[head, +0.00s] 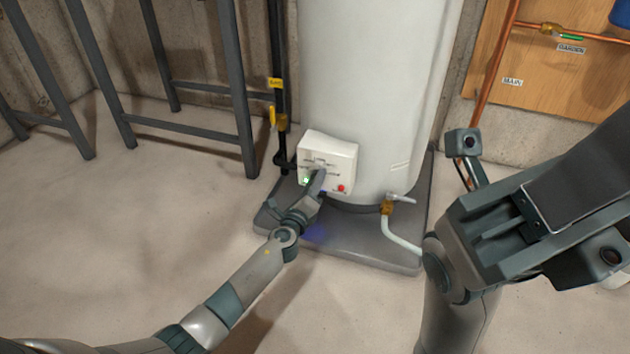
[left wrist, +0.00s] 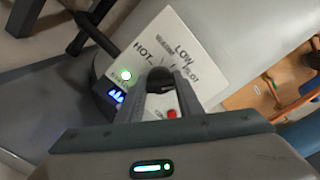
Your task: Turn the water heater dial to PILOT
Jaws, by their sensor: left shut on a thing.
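The control box (head: 345,153) is a white box low on the front of the water heater (head: 375,90). In the left wrist view its face (left wrist: 182,30) carries the words HOT, LOW and PILOT around a dark round dial (left wrist: 160,76). My left gripper (head: 317,182) reaches up to the box from the lower left and is shut on the dial. The fingers hide most of the dial, and I cannot tell where its pointer stands. A green light (left wrist: 125,75) and a red button (left wrist: 172,114) show on the face. My right arm (head: 480,230) is at the right, away from the box; its fingers are not clear.
A dark pipe with a yellow-handled valve (head: 272,116) stands left of the heater. A brass drain valve (head: 387,207) with a pale hose sits at the tank's lower right. The heater rests on a grey base (head: 380,252). Metal shelving legs (head: 240,95) stand left; the floor in front is clear.

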